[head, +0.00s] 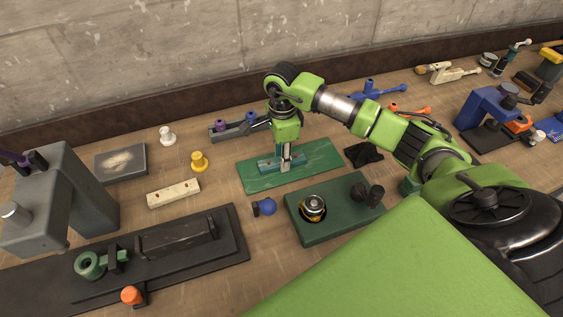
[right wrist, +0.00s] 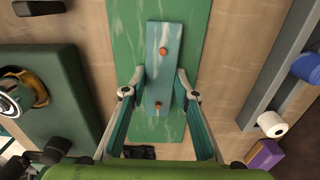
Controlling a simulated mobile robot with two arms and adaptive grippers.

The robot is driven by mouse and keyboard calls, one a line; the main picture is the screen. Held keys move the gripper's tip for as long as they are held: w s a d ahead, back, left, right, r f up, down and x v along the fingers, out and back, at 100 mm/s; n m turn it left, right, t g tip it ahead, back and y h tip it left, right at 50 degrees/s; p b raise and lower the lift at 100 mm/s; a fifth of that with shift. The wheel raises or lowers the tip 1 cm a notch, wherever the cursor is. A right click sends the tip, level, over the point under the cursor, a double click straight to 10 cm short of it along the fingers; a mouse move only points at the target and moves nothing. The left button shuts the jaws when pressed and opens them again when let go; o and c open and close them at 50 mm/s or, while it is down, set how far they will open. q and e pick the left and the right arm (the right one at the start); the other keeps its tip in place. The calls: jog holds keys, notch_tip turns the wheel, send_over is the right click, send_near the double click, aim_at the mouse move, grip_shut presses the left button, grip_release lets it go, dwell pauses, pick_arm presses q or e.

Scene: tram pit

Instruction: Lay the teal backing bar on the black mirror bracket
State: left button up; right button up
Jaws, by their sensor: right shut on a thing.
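The teal backing bar (head: 267,165) lies flat on a green board (head: 315,175) at mid-bench. In the right wrist view the bar (right wrist: 157,62) is a long teal strip with two copper-coloured pins. My right gripper (head: 286,165) points down over it and is shut on it, one finger on each long side in the right wrist view (right wrist: 158,95). A long black bracket-like piece (head: 178,243) stands on a dark base at front left; I take it for the black mirror bracket, but cannot be sure. My left gripper is not in view.
A dark green block (head: 325,228) with a round fitting and black knobs stands just in front of the board. A cream bar (head: 173,194), a yellow knob (head: 199,162) and a blue-ended piece (head: 265,207) lie to its left. A grey machine (head: 58,205) stands far left.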

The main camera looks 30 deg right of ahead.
jog(key=shift+r+p, duration=1.55)
jog(key=shift+r, duration=1.5)
